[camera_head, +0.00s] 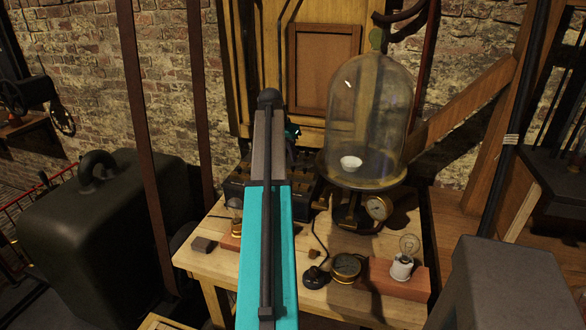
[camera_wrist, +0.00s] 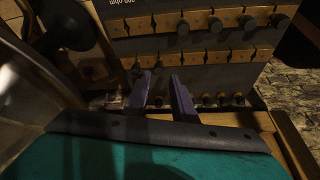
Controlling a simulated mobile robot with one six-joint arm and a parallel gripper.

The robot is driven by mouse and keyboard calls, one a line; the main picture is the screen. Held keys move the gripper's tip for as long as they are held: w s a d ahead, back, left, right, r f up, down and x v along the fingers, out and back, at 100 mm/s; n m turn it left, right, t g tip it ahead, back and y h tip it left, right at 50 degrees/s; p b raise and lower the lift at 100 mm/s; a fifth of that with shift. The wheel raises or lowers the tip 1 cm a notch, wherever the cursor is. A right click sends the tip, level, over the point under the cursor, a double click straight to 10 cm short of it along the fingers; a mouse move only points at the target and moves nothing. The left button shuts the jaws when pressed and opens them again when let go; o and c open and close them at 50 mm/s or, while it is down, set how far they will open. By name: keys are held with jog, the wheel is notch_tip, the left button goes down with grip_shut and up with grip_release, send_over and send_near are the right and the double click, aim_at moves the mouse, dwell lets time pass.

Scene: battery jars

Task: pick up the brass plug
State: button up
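My gripper (camera_wrist: 160,78) shows in the wrist view as two dark purple fingers, apart, with no plug visibly clamped between them. Beyond them is a dark box with rows of brass blocks (camera_wrist: 192,57) and dark-headed plugs. One plug (camera_wrist: 158,64) appears just past the fingertips, and another plug head (camera_wrist: 159,100) shows in the gap between the fingers. I cannot tell which is the brass plug. In the head view the dark plug box (camera_head: 236,182) stands at the back of the bench, partly hidden by my arm, which also hides the fingers.
A glass bell jar (camera_head: 369,115) stands on a plate right of my arm. On the wooden bench (camera_head: 215,262) are a round gauge (camera_head: 346,267), a bulb on a brick block (camera_head: 408,283) and a black key (camera_head: 316,277). A large dark weight (camera_head: 95,235) stands at left.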

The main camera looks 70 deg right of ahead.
aim_at(293, 165)
jog(key=shift+p+x, duration=0.8)
jog(key=shift+x, duration=1.8)
jog(key=shift+s, duration=0.15)
grip_shut()
jog(key=shift+r, duration=0.2)
jog(key=shift+r+b, duration=0.6)
jog(key=shift+r, duration=0.85)
jog(key=s+a+r+b, duration=0.1)
jog(key=s+a, duration=0.1)
jog(key=a, duration=0.5)
jog(key=s+a+b, duration=0.1)
jog(key=s+a, duration=0.2)
jog(key=a, duration=0.5)
jog(key=shift+r+b, duration=0.35)
jog(key=shift+b, duration=0.05)
jog(key=shift+a, duration=0.1)
